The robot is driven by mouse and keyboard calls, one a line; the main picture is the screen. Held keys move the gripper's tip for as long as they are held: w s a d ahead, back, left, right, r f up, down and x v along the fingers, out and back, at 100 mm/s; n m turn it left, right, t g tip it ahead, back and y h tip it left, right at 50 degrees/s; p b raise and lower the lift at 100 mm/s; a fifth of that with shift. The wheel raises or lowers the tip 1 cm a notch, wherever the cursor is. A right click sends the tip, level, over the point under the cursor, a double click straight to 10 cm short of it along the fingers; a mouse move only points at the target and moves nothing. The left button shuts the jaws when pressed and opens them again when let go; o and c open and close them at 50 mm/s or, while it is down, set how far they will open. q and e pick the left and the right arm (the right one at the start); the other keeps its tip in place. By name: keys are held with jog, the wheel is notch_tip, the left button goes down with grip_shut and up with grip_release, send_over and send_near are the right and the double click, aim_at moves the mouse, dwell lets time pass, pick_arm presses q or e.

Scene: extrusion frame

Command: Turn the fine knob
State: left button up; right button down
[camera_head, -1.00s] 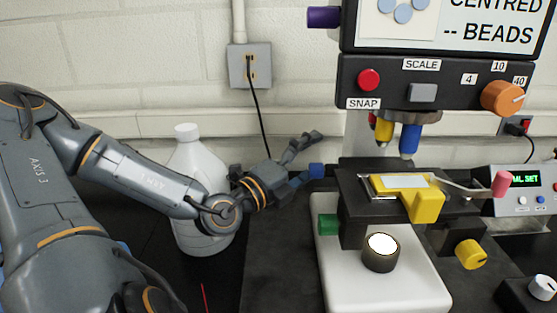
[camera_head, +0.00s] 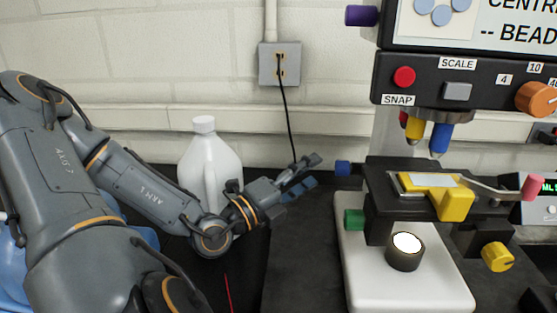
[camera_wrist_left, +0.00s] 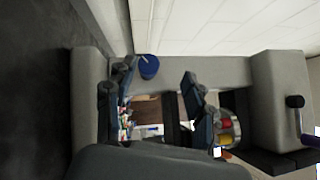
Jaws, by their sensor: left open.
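The microscope carries several coloured knobs, and no label that I can read says which is the fine one. A blue knob (camera_head: 343,168) sticks out left of the black stage (camera_head: 376,190). A green knob (camera_head: 354,219) sits lower on the left side, and a yellow knob (camera_head: 497,257) on the right. My left gripper (camera_head: 312,170) is open and empty, left of the blue knob and apart from it. In the left wrist view the blue knob (camera_wrist_left: 149,67) shows between the spread fingers of the left gripper (camera_wrist_left: 158,75). My right gripper is not in view.
A white jug (camera_head: 208,165) stands close behind my left forearm. An orange knob (camera_head: 537,99) and a red SNAP button (camera_head: 404,77) are on the upper panel. A lit lamp (camera_head: 405,248) is under the stage. A wall cable (camera_head: 288,120) hangs behind my gripper.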

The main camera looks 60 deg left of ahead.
pick_arm(q)
jog(key=shift+s+a+f+b, duration=0.3)
jog(key=shift+s+f+b, duration=0.05)
jog(key=shift+s+f, duration=0.55)
jog(key=shift+s+a+f+b, duration=0.25)
jog(key=shift+s+f+b, duration=0.05)
jog(key=shift+s+f, duration=0.5)
jog(key=shift+s+a+f+b, duration=0.2)
jog(key=shift+s+f+b, duration=0.35)
jog(key=shift+s+f, duration=0.3)
jog(key=shift+s, duration=0.25)
jog(key=shift+r, duration=0.1)
